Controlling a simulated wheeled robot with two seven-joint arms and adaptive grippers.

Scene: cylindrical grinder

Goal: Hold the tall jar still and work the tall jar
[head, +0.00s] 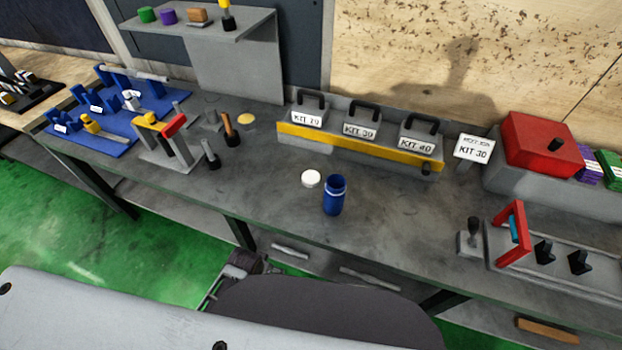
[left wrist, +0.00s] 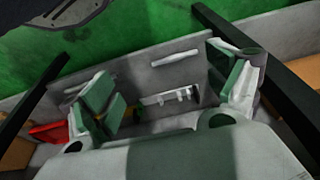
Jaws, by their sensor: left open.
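The tall jar (head: 334,197) is blue with a pale band near its top and stands upright on the grey bench in the head view. Its mouth looks open and dark inside. A round white lid (head: 311,178) lies flat on the bench just left of it, apart from the jar. My left gripper (left wrist: 165,92) shows in the left wrist view with its fingers wide apart and nothing between them. The jar is not in the left wrist view. My right gripper is in neither view.
Behind the jar stands a grey rack (head: 305,137) with a yellow strip and labelled kit boxes. A red-handled fixture (head: 512,232) is to the right, and blue fixtures (head: 120,105) are far left.

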